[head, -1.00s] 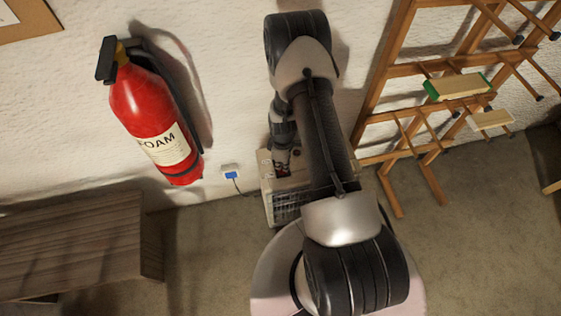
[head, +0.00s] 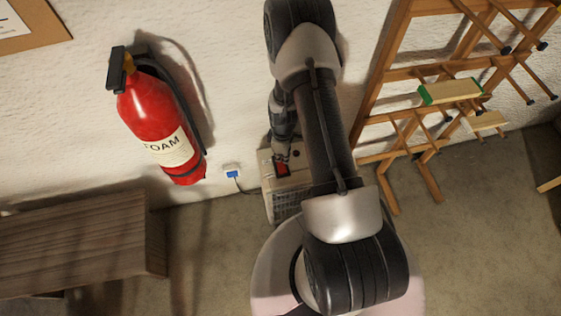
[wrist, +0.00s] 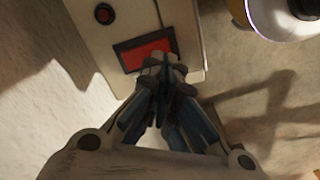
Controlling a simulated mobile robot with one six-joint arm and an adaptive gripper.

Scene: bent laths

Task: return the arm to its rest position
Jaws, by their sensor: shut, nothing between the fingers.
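My arm rises in the middle of the head view and bends back down by the wall. My gripper (head: 281,151) hangs over a beige box (head: 278,206) that stands on the floor against the wall. In the wrist view the fingertips of my gripper (wrist: 166,65) are together with nothing between them. They overlap the lower edge of a red panel (wrist: 146,54) set in a dark frame on the box top. I cannot tell whether they touch it. My forearm hides part of the box in the head view.
A red fire extinguisher (head: 162,122) hangs on the wall at left, above a wooden bench (head: 75,245). A wooden rack (head: 375,95) with pegs and laths stands close at right. A cable runs from the box to a blue plug (head: 232,174). Floor between rack and my base is clear.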

